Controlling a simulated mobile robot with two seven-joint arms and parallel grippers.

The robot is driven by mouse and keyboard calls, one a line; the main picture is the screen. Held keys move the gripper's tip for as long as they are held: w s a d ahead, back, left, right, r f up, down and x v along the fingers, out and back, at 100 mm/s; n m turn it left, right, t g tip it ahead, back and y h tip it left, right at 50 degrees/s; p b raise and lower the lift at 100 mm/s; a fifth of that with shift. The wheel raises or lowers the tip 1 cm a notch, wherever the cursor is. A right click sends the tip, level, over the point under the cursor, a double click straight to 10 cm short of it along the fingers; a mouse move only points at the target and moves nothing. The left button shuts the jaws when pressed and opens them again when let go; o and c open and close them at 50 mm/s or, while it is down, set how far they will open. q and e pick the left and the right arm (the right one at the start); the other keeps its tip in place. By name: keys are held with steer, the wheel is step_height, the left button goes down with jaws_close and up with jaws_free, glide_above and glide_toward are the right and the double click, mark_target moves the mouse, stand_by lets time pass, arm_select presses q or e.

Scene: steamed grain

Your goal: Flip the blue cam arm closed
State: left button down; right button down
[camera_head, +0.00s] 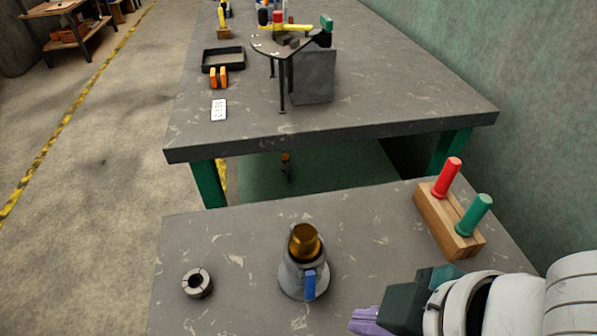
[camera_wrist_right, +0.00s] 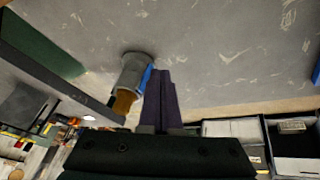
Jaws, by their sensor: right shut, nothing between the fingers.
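The blue cam arm (camera_head: 309,285) is on the near side of a grey conical fixture (camera_head: 290,278) with a brass-coloured cylinder (camera_head: 304,240) at its top. In the head view the arm lies steeply along the fixture's side. My right gripper (camera_head: 364,321), with purple fingers, is shut and empty, to the right of the fixture and nearer to me, apart from it. In the right wrist view the fingers (camera_wrist_right: 158,98) stand beside the fixture (camera_wrist_right: 138,70) and partly cover the blue arm (camera_wrist_right: 147,78); contact cannot be told there. My left gripper is not in view.
A grey split ring (camera_head: 197,283) lies left of the fixture on the near table. A wooden block (camera_head: 448,222) with a red and a green peg stands at the right, near my right arm. A second table (camera_head: 330,122) with several items is beyond.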

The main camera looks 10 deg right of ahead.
mark_target(310, 296)
steer(key=s+r+n+t+y, duration=0.1)
steer(key=s+r+n+y, duration=0.1)
steer(key=s+n, duration=0.3)
steer(key=shift+n, duration=0.5)
steer(key=b+x, duration=0.1)
steer(key=x, duration=0.2)
steer(key=b+x, duration=0.1)
steer(key=x, duration=0.3)
steer(key=w+b+x, duration=0.1)
steer(key=x, duration=0.2)
steer(key=shift+w+d, duration=0.15)
steer(key=shift+d, duration=0.15)
steer(key=w, duration=0.3)
steer(key=shift+w+f, duration=0.15)
steer(key=shift+f, duration=0.05)
steer(key=shift+w, duration=0.35)
steer(key=shift+w+f, duration=0.25)
steer(key=shift+w, duration=0.35)
steer(key=shift+r, duration=0.15)
